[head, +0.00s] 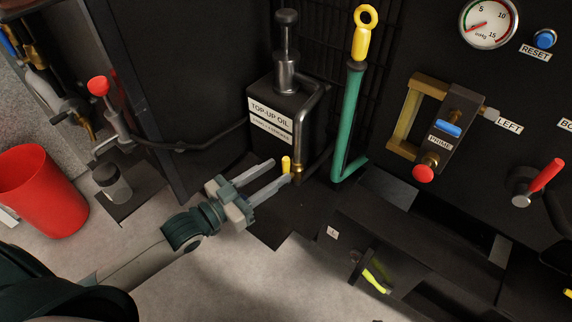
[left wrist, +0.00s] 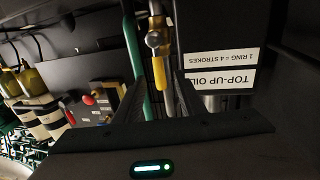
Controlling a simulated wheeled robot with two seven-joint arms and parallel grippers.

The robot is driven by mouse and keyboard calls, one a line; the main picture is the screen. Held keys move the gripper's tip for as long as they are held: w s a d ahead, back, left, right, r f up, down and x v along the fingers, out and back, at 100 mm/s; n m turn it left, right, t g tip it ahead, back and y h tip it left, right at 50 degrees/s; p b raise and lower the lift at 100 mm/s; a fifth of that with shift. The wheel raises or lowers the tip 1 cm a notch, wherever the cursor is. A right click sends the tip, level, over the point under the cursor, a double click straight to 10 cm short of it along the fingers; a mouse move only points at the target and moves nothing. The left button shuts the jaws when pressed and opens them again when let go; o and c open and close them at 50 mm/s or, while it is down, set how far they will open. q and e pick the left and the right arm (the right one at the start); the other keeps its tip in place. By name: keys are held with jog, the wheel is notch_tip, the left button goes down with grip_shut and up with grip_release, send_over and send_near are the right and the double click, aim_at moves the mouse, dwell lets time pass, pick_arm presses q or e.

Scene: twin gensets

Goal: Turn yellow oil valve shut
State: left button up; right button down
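The yellow oil valve handle (head: 286,165) is a small yellow lever low in front of the TOP-UP OIL tank (head: 272,118), by its metal pipe. In the left wrist view the yellow handle (left wrist: 159,72) hangs from a round metal valve body (left wrist: 153,40). My left gripper (head: 280,171) is open, with its two fingers pointing at the handle. In the left wrist view the handle lies between the lines of the two fingers (left wrist: 158,95). Whether the fingers touch it I cannot tell. My right gripper is not in view.
A green lever (head: 348,125) with a yellow ring stands right of the tank. A brass PRIME valve (head: 405,115), a gauge (head: 488,22) and a red-handled lever (head: 546,175) are farther right. A red bucket (head: 42,192) stands at left. Grey floor is clear in front.

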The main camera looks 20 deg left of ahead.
aim_at(286, 165)
pick_arm(q)
jog(key=shift+x, duration=2.35)
grip_shut()
